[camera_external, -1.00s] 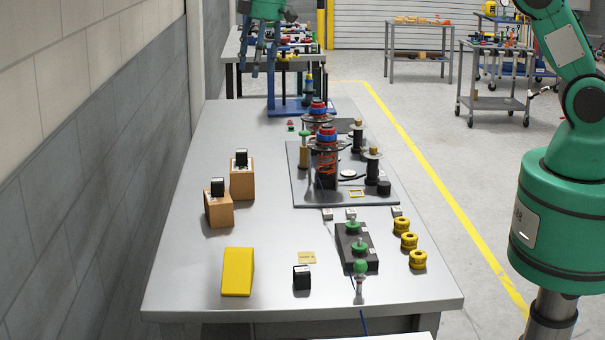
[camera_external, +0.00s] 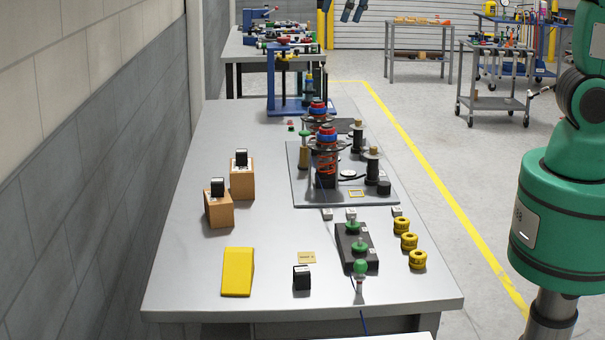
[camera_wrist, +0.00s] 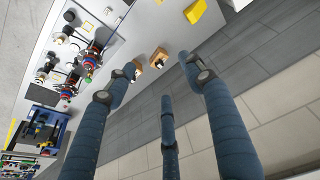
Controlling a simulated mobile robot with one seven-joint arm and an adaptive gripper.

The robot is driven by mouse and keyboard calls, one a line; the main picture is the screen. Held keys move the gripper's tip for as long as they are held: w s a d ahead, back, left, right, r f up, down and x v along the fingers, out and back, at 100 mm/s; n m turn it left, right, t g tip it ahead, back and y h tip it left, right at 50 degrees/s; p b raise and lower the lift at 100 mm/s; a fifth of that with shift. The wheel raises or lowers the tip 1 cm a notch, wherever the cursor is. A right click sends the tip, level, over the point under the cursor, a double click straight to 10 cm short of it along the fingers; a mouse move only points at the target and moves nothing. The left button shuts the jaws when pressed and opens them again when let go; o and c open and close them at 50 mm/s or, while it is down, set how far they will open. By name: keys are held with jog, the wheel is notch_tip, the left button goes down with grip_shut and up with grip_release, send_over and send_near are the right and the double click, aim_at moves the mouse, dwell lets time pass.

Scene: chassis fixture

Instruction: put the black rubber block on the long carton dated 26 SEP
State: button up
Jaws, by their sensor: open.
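A black block (camera_external: 302,278) with a pale marking stands near the front of the grey bench, right of the yellow wedge. Two brown cartons, one nearer (camera_external: 219,208) and one farther (camera_external: 242,181), stand at the bench's left side; each has a small black block on top, one nearer (camera_external: 217,187) and one farther (camera_external: 241,158). Both cartons also show in the wrist view (camera_wrist: 160,57). I cannot read any date on them. My gripper (camera_external: 352,12) is cut off by the top edge, high and far from these things; its spread fingers (camera_wrist: 158,76) are empty in the wrist view.
The yellow wedge (camera_external: 238,272) lies at the front left. A grey fixture plate (camera_external: 305,190) with upright spring parts fills the back right. A dark block with green knobs (camera_external: 357,247) and several yellow rings (camera_external: 409,241) stand at the right.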

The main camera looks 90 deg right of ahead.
jog(key=s+a+f, duration=0.1)
jog(key=s+a, duration=0.3)
jog(key=s, duration=0.5)
jog(key=s+a+t, duration=0.1)
jog(key=s+a, duration=0.3)
jog(key=s, duration=0.4)
jog(key=s+a+f+t, duration=0.1)
jog(key=s+a, duration=0.3)
jog(key=s, duration=0.5)
jog(key=shift+s+f+y, duration=0.3)
jog(key=shift+f, duration=0.05)
notch_tip(320, 180, down, 12)
jog(key=b, duration=1.2)
jog(key=shift+f, duration=0.15)
notch_tip(320, 180, down, 12)
jog(key=b, duration=1.2)
